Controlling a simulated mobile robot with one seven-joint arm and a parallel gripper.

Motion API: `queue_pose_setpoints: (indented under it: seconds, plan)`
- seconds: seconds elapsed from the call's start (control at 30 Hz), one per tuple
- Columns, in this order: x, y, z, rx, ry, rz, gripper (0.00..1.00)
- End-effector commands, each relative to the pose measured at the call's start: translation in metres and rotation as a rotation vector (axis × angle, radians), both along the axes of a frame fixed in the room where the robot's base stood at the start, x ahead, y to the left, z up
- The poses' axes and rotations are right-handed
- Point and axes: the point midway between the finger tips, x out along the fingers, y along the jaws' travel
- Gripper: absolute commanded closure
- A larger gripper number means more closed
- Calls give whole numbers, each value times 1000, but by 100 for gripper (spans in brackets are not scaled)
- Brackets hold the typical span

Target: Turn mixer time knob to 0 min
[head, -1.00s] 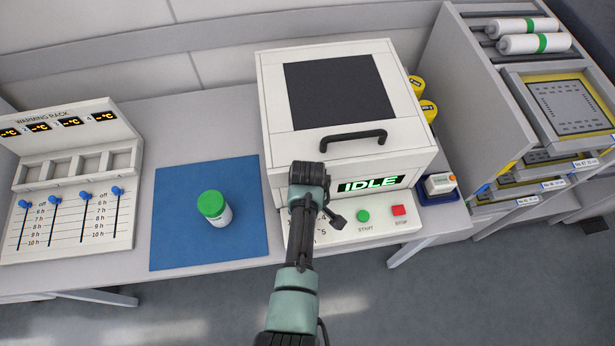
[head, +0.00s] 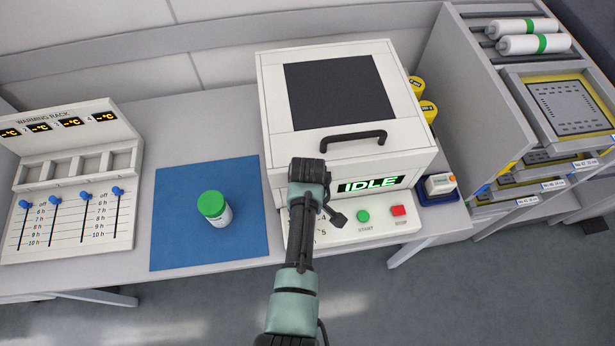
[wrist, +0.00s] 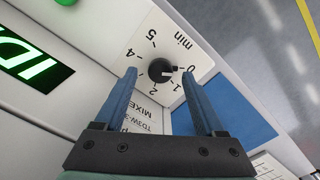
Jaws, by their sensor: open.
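The black mixer time knob (wrist: 160,70) sits on a white dial panel marked in minutes in the wrist view. A small pale mark on its right side appears to face the 0, but it is too small to read surely. My gripper (wrist: 159,75) is open, with one blue finger on each side of the knob and gaps showing on both sides. In the head view, my arm hides the knob and most of the dial on the mixer (head: 345,150). The mixer display (head: 371,185) reads IDLE.
A green START button (head: 363,216) and red STOP button (head: 398,211) lie right of my gripper. A green-capped jar (head: 214,208) stands on a blue mat (head: 180,240). A warming rack (head: 70,180) is at left, a shelf unit (head: 480,110) at right.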

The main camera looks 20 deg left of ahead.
Motion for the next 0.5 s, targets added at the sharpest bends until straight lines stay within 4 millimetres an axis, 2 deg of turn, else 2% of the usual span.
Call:
queue_pose_setpoints:
  seconds: [0.5]
  plan:
    - [1, 0, 98, 1, -4, 0, 28]
